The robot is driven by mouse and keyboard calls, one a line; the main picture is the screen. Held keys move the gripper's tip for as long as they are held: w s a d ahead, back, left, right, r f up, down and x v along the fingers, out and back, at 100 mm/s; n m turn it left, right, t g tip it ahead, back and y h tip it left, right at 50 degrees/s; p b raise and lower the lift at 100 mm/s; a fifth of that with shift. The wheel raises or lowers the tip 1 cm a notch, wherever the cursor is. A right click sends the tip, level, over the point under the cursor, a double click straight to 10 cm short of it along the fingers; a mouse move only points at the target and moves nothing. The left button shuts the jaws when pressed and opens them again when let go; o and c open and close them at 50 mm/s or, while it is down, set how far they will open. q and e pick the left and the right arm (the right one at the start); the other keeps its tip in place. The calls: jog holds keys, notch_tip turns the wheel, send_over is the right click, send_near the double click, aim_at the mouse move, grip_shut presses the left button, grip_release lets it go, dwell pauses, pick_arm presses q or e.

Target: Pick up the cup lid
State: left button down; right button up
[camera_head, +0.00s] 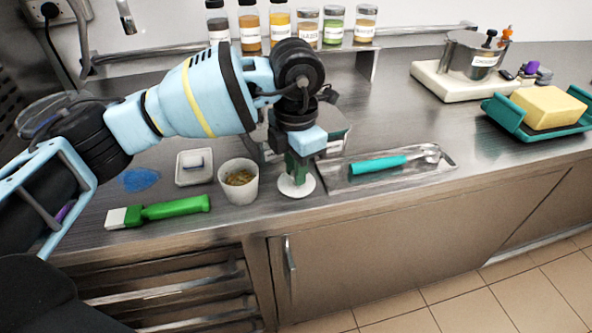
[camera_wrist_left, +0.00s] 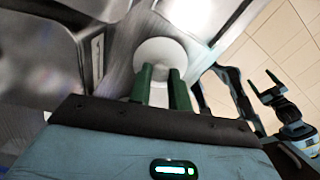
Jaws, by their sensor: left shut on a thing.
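The cup lid (camera_head: 297,186) is a white round disc over the steel counter, just right of the white cup (camera_head: 240,190). My left gripper (camera_head: 297,170) points down with its green fingers shut on the lid's middle. I cannot tell whether the lid touches the counter. In the left wrist view, the lid (camera_wrist_left: 160,56) shows beyond the fingertips of my left gripper (camera_wrist_left: 162,78), which hide part of it. The cup is open and has brownish contents. My right gripper (camera_wrist_left: 271,86) shows small in the left wrist view, its fingers apart and empty.
A metal tray (camera_head: 345,187) with a teal-handled scoop (camera_head: 385,163) lies right of the lid. A green-handled brush (camera_head: 160,211) and a small white dish (camera_head: 194,180) lie left of the cup. Labelled jars (camera_head: 280,22) stand behind. The counter's front edge is close.

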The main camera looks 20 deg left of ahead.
pick_arm(q)
jog(key=shift+r, duration=0.35)
jog(key=r, duration=0.2)
jog(key=shift+s+d+r, duration=0.25)
jog(key=shift+d+r, duration=0.05)
jog(key=shift+d, duration=0.1)
jog(key=s+d+r+b, duration=0.1)
jog(key=s+d, duration=0.9)
jog(key=d, duration=0.1)
jog(key=shift+d+r, duration=0.2)
